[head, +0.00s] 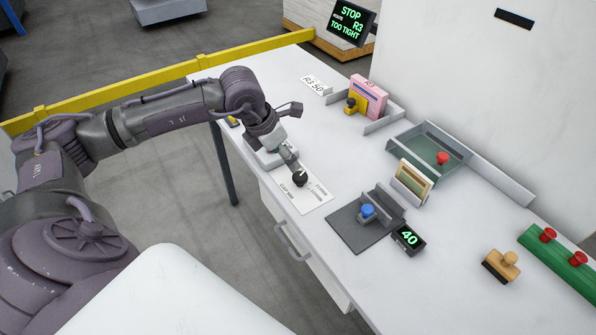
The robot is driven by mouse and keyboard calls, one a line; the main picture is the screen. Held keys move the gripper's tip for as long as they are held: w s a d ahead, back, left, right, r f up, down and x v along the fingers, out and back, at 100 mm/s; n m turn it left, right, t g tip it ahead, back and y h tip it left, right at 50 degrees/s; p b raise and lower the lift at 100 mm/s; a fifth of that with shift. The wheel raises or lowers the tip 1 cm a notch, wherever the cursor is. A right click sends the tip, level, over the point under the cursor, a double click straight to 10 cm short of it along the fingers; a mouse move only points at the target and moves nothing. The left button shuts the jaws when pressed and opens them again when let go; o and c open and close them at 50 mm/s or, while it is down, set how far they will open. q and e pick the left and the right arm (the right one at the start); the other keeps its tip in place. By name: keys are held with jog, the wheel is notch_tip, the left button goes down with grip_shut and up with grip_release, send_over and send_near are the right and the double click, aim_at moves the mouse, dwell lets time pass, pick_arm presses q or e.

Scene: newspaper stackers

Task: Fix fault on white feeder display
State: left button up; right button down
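A black display (350,22) at the top shows green text: "STOP", "R3" and "TOO TIGHT", with a small line too blurred to read. My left gripper (289,158) is over the near left part of the white table, at a printed white sheet (312,198). A dark round piece (300,180) is at its tip; I cannot tell whether the gripper holds it or whether its fingers are open. My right gripper is not in view.
A white card "R3 50" (313,85) lies at the far edge. A green tray with a red knob (442,158), a grey plate with a blue knob (367,210), a small display reading 40 (408,239), and a wooden stamp (502,262) occupy the table. A yellow rail (170,80) runs behind.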

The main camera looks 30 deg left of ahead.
aim_at(299, 176)
pick_arm(q)
jog(key=p+x, duration=0.1)
jog(key=x, duration=0.8)
jog(key=shift+d+p, duration=0.1)
jog(key=shift+p, duration=0.3)
jog(key=shift+w+f, duration=0.15)
jog(key=shift+f, duration=0.15)
jog(key=shift+c, duration=0.3)
jog(key=c, duration=1.1)
jog(key=shift+o, duration=0.2)
